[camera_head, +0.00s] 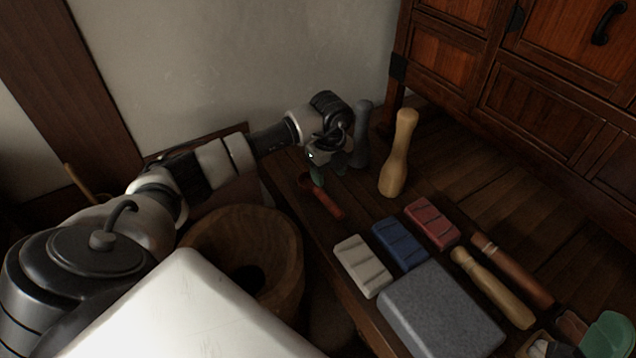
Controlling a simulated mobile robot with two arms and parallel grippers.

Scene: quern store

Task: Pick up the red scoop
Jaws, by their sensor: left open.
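The red scoop (328,202) lies on the dark wooden surface, its bowl toward the upper left and its handle pointing down to the right. My left gripper (330,160) reaches in from the left, above and a little beyond the scoop's bowl. It is open, and I see nothing held in it. A small green thing (317,176) shows just below the gripper, beside the red scoop, and is partly hidden. My right gripper is not in view.
A grey pestle-shaped thing (361,135) stands close right of the gripper, and a pale wooden one (399,155) farther right. White (362,266), blue (400,246) and red (432,223) ribbed blocks lie nearer, by a grey slab (440,312). A wooden tub (285,235) stands left.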

